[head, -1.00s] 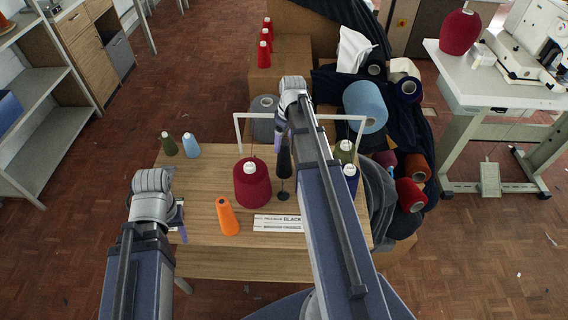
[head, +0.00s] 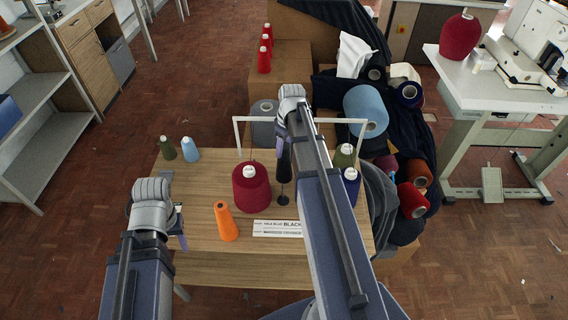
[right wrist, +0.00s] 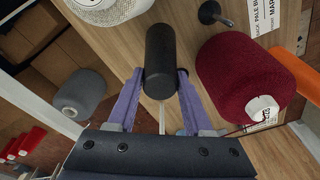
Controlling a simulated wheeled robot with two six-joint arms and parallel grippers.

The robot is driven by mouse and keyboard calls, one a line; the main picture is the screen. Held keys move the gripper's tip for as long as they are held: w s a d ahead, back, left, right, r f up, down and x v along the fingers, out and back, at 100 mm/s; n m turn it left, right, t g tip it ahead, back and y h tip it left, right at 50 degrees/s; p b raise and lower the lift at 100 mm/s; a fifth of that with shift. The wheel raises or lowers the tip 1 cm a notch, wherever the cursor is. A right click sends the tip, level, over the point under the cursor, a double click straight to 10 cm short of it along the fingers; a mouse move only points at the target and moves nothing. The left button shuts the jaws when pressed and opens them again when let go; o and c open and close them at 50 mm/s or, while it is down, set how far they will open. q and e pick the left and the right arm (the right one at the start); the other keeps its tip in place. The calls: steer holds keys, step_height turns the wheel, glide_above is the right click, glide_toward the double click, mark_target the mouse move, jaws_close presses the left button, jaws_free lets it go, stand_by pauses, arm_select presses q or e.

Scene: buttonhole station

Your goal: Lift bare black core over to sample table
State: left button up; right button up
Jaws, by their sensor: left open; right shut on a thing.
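The bare black core (head: 284,167) is a dark cylinder above the wooden table (head: 195,205), beside the dark red cone (head: 251,188). My right gripper (right wrist: 160,82) is shut on it; its purple fingers flank the core (right wrist: 160,55) in the right wrist view. A small black spindle base (head: 283,200) stands below it in the head view. In the right wrist view that base (right wrist: 209,12) shows apart from the core. My left gripper (head: 181,241) is open at the table's left edge, its fingers mostly hidden. I cannot tell which surface is the sample table.
An orange cone (head: 226,221) and a printed label strip (head: 277,228) are at the front. Green (head: 167,148) and pale blue (head: 190,149) cones stand at the left. A white frame (head: 237,135) rises behind. A white machine table (head: 480,85) is at the right.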

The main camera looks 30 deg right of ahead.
jaws_close()
steer(key=shift+r, duration=0.1)
step_height(320, 180, up, 12)
steer(key=p, duration=1.2)
